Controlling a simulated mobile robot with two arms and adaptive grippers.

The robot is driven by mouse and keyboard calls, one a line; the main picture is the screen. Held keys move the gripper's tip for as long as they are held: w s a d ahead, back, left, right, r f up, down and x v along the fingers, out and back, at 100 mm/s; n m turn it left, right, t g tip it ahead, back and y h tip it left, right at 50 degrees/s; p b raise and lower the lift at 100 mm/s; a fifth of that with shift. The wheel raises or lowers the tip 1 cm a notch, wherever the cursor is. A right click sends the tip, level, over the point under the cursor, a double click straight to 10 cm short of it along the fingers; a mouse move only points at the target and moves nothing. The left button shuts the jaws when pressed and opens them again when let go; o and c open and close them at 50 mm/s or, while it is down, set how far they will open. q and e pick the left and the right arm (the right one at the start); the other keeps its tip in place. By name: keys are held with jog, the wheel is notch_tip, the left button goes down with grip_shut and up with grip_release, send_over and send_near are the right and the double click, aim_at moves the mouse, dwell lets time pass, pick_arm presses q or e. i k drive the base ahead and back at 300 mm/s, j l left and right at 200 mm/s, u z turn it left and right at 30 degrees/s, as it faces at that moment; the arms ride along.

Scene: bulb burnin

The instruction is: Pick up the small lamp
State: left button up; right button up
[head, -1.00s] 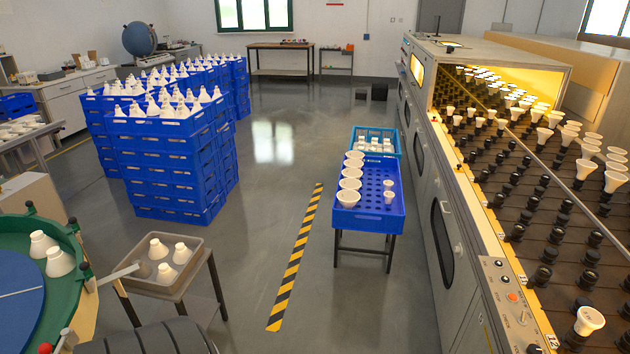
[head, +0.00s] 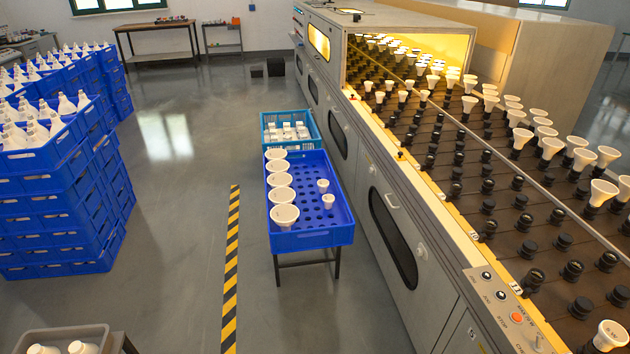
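Two small white lamps stand in the right part of a blue crate with a holed insert: one farther back (head: 323,186) and one nearer (head: 328,201). The blue crate (head: 312,240) rests on a dark-legged stand. Several larger white lamps (head: 285,216) stand in a row along the crate's left side. I cannot tell which of the two small lamps is meant. Neither of my grippers is in view.
A light blue crate (head: 313,141) with white items sits behind the blue crate. The long burn-in machine (head: 420,255) with rows of sockets and lamps runs close along the right. Stacked blue crates (head: 60,215) stand left. Floor around the striped line (head: 232,265) is clear.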

aim_at(323, 184)
jog(key=i+j, duration=0.35)
jog(key=z, duration=1.6)
jog(key=u, duration=1.6)
jog(key=z, duration=0.3)
jog(key=i+j+z, duration=0.55)
jog(key=j, duration=0.2)
jog(key=i+j+z, duration=0.25)
jog(key=j, duration=0.15)
jog(key=i+j, duration=0.15)
jog(key=j, duration=0.2)
jog(key=i+j, duration=0.1)
jog(key=j, duration=0.25)
jog(key=i+j, duration=0.15)
jog(key=j, duration=0.2)
jog(key=i+j+z, duration=0.1)
jog(key=j, duration=0.25)
jog(key=i+j, duration=0.15)
jog(key=j, duration=0.25)
jog(key=i+j, duration=0.15)
jog(key=j, duration=0.2)
